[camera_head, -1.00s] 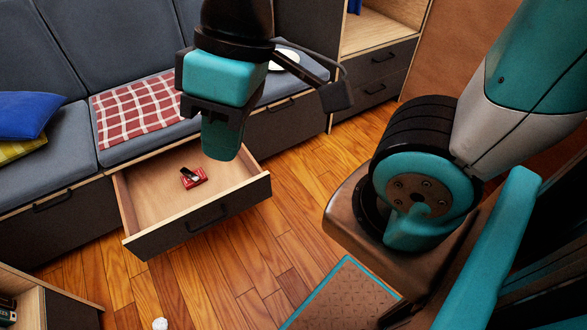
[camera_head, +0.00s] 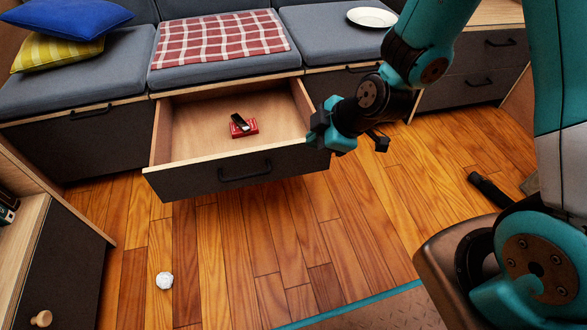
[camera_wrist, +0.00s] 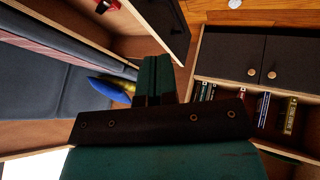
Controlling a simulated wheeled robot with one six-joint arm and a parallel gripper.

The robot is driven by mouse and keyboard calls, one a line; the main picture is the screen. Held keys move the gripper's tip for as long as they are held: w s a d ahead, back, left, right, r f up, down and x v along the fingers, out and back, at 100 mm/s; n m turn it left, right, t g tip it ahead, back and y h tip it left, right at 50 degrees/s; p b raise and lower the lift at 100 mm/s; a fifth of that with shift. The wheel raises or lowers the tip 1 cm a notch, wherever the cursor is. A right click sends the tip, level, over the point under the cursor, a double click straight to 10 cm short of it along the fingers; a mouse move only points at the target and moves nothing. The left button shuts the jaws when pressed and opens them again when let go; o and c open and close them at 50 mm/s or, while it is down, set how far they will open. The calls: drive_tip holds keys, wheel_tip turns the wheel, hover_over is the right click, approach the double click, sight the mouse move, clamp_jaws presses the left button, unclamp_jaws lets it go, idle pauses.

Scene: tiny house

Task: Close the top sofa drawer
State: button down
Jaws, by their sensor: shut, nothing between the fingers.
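The sofa drawer (camera_head: 205,182) under the middle seat is pulled out, with its dark front and black handle (camera_head: 245,171) facing the room. A red box (camera_head: 243,131) with a dark item on it lies inside. My gripper (camera_head: 325,135) is shut and empty at the right end of the drawer front, close to its top edge; I cannot tell if it touches. In the wrist view, my gripper (camera_wrist: 153,80) points toward the drawer front (camera_wrist: 162,22), which shows at the top.
The sofa (camera_head: 225,62) carries a checkered cloth, blue and yellow pillows, and a white plate (camera_head: 371,17). A low cabinet (camera_head: 45,250) stands at left. A crumpled white ball (camera_head: 164,281) and a dark cylinder (camera_head: 490,188) lie on the wooden floor, which is otherwise mostly clear before the drawer.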

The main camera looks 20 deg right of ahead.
wheel_tip(320, 180, down, 4)
drive_tip(key=d, duration=0.1)
drive_tip(key=n+b, duration=0.1)
drive_tip(key=b, duration=0.6)
approach(285, 153)
drive_tip(key=shift+t, duration=0.3)
drive_tip(key=shift+s+x, duration=0.1)
drive_tip(key=shift+x, duration=1.2)
drive_tip(key=shift+s+x, duration=0.15)
drive_tip(key=shift+x, duration=1.2)
drive_tip(key=shift+a, duration=0.15)
